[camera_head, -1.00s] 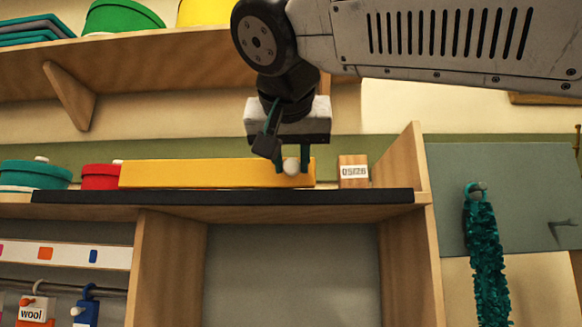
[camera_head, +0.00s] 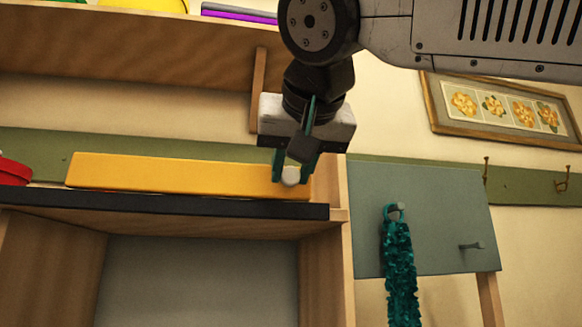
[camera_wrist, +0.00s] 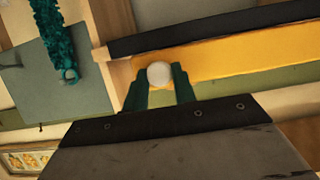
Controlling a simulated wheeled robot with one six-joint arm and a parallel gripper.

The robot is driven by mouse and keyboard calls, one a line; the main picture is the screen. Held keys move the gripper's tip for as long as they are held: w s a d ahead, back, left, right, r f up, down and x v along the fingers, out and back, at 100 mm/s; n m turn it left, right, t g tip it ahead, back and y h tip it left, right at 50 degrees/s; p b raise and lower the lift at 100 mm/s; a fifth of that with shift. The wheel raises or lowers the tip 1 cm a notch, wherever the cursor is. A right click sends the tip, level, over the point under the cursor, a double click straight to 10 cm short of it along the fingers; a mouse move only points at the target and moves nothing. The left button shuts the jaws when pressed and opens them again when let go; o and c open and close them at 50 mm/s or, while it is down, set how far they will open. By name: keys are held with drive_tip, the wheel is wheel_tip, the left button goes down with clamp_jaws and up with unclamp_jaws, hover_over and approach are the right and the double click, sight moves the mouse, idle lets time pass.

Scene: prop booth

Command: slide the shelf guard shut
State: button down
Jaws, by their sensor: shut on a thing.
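The shelf guard (camera_head: 165,174) is a long yellow bar standing above the dark front rail (camera_head: 170,208) of a wooden shelf. Its right end is at or very near the wooden end panel (camera_head: 332,190); I cannot tell whether they touch. A round white knob (camera_head: 290,177) sits near that end. My gripper (camera_head: 291,168) is shut on the knob, its teal fingers on either side. The wrist view also shows the knob (camera_wrist: 159,74) between my fingers, with the yellow guard (camera_wrist: 240,58) behind. What stands behind the guard is hidden.
A grey-green board (camera_head: 425,225) with a teal fluffy garland (camera_head: 400,260) hangs right of the end panel. A framed flower picture (camera_head: 505,108) is on the wall. A red lidded container (camera_head: 14,172) shows at far left. An upper shelf (camera_head: 130,52) runs above.

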drive_tip(key=shift+d, duration=0.15)
drive_tip(key=c, duration=1.1)
unclamp_jaws()
drive_tip(key=shift+d, duration=0.15)
drive_tip(key=shift+c, duration=0.2)
drive_tip(key=shift+s, duration=0.1)
drive_tip(key=shift+s+r, duration=0.15)
drive_tip(key=shift+s, duration=0.1)
drive_tip(key=v, duration=0.7)
